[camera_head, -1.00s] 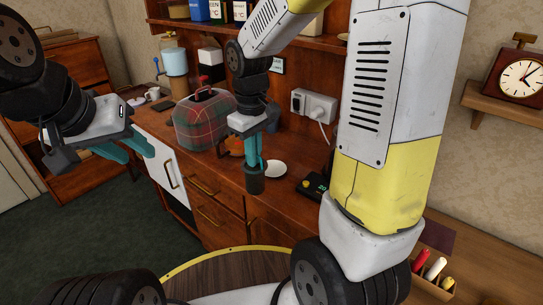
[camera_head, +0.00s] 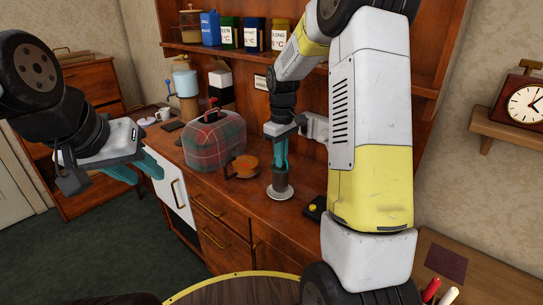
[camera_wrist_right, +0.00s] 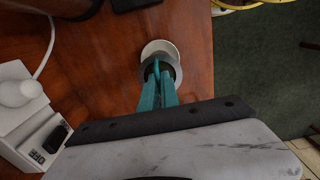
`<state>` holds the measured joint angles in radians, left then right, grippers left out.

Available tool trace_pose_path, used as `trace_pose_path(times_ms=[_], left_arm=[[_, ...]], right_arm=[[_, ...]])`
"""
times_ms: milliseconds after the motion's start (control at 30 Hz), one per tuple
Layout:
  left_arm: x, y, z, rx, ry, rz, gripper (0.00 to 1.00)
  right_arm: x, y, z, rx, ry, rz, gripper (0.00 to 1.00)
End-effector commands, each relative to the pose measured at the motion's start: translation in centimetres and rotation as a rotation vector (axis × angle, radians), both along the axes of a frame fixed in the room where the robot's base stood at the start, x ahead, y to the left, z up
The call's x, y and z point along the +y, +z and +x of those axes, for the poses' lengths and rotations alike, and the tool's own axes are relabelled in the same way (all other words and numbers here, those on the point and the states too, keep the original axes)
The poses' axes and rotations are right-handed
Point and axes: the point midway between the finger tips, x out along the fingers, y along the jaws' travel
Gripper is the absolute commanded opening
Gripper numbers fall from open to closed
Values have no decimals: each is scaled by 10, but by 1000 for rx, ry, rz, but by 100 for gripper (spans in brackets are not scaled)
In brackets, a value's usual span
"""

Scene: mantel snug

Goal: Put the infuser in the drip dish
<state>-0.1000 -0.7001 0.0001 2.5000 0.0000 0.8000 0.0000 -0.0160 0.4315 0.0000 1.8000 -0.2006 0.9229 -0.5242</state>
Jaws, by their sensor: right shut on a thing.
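The infuser (camera_head: 280,179), a small dark grey cylinder, hangs upright from my right gripper (camera_head: 280,168), whose teal fingers are shut on its upper part. Its base is over the white drip dish (camera_head: 279,194) on the wooden counter; I cannot tell whether it touches the dish. In the right wrist view the infuser (camera_wrist_right: 173,72) shows as a grey ring partly covering the dish (camera_wrist_right: 157,46), between the fingertips of the right gripper (camera_wrist_right: 158,72). My left gripper (camera_head: 147,178) is open and empty, left of the counter.
A tartan cosy (camera_head: 213,137) and an orange-brown round item (camera_head: 243,166) stand left of the dish. A black device with a yellow knob (camera_head: 315,208) is to its right. A white socket with a plug (camera_wrist_right: 22,93) is at the wall. The counter's front edge is close by.

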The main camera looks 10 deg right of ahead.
Motion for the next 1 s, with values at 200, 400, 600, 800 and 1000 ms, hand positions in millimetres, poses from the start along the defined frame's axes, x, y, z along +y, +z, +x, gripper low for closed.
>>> trace_pose_path(times_ms=[200,400,600,800,1000], left_arm=[[0,0,0,0,0,0,36],[0,0,0,0,0,0,36],[0,0,0,0,0,0,36],[0,0,0,0,0,0,36],[0,0,0,0,0,0,36]], right_arm=[[0,-19,0,-1,0,0,0],[0,-19,0,-1,0,0,0],[0,-21,0,-1,0,-1,27],[0,-21,0,-1,0,-1,27],[0,-15,0,-3,0,0,27]])
